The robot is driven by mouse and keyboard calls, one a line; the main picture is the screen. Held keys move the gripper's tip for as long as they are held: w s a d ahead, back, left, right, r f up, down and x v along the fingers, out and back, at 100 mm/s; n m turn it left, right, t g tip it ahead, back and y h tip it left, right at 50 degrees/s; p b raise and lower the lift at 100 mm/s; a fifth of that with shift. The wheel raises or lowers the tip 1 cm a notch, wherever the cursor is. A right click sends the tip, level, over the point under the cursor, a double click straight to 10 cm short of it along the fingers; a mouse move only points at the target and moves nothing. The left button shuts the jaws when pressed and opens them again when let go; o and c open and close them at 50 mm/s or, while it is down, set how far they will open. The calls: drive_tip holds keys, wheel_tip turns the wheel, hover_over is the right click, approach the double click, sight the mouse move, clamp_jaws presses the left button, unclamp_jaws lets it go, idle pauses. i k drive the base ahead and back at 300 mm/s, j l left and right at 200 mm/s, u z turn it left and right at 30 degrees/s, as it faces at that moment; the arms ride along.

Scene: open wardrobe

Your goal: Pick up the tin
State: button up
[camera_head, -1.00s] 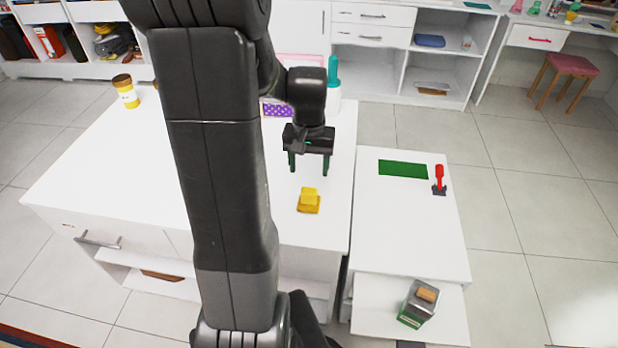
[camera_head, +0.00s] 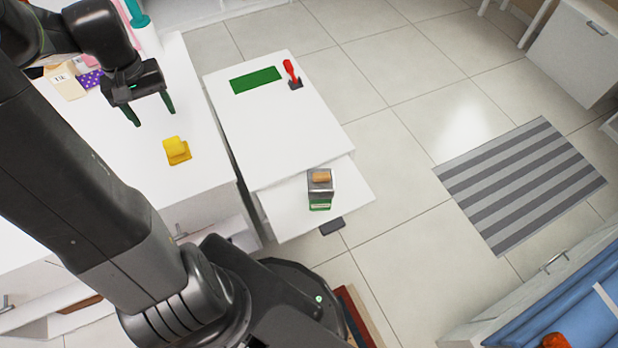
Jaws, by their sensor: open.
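A metallic grey box-like tin (camera_head: 319,187) with a green lower part and a tan block at its top is on the white pulled-out drawer (camera_head: 350,198) of the small white cabinet. My gripper (camera_head: 152,117) is open and empty, with two green fingers pointing down over the larger white table at upper left. It is well to the left of and behind the tin. Nothing covers the tin in this view.
A yellow object (camera_head: 177,151) lies on the table (camera_head: 190,185) just in front of my gripper. A green mat (camera_head: 256,80) and a red-handled tool (camera_head: 291,73) lie on the cabinet top (camera_head: 270,140). Open tiled floor and a striped rug (camera_head: 520,185) are to the right.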

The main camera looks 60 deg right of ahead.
sight(322, 203)
drive_tip(key=k+z, duration=0.1)
drive_tip(key=z, duration=0.3)
drive_tip(key=k+z, duration=0.15)
drive_tip(key=z, duration=0.25)
drive_tip(key=k+l+z, duration=0.1)
drive_tip(key=z, duration=0.3)
